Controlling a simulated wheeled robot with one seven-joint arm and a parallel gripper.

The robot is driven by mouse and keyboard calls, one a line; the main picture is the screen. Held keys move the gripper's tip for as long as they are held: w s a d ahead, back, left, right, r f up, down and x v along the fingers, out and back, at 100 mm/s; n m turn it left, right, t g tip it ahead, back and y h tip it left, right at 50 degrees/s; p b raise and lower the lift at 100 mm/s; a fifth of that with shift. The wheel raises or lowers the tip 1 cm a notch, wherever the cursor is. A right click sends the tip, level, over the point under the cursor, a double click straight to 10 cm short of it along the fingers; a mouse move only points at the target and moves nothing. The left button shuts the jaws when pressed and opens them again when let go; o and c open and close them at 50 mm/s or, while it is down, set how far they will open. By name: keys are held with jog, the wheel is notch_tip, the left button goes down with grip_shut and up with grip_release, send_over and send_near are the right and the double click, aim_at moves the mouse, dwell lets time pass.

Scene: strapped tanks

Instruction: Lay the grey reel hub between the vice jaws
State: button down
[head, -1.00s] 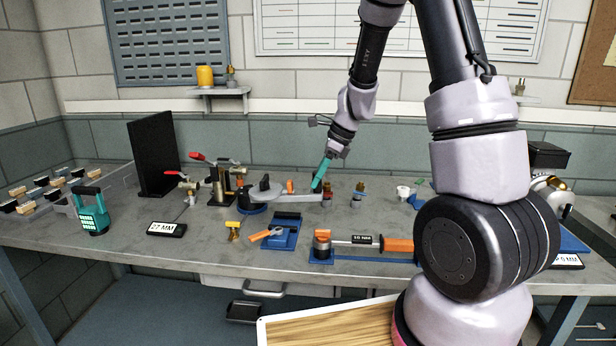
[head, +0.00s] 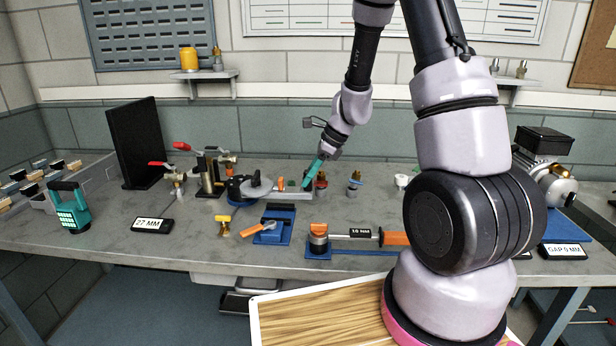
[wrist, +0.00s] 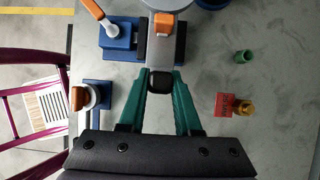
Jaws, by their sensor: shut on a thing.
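I take the grey reel hub to be the grey disc (head: 256,187) with a flat bar and an orange block, in the middle of the bench. My gripper (head: 308,186) is shut on the bar's right end, its teal fingers tilted. In the wrist view my gripper (wrist: 160,85) closes on a black end piece; the grey part (wrist: 163,55) runs up out of the picture. The vice seems to be the blue block (head: 270,236) with an orange handle, nearer the bench front. In the wrist view its dark jaws (wrist: 142,38) show on both sides of the grey part. Height above them is unclear.
An orange-ended 10 MM gauge (head: 358,234) lies right of the vice, a yellow piece (head: 224,224) left. Red-handled valves (head: 176,170) stand behind left. A brass-topped fitting (head: 354,184) stands right of my gripper. The bench front has bare room.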

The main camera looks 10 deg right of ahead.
aim_at(309, 196)
jog(key=shift+f, duration=3.5)
jog(key=c, duration=0.5)
grip_release()
jog(key=shift+r, duration=0.1)
jog(key=v, duration=1)
jog(key=shift+s+d+r, duration=0.1)
jog(key=shift+d+r, duration=0.1)
jog(key=shift+r, duration=0.05)
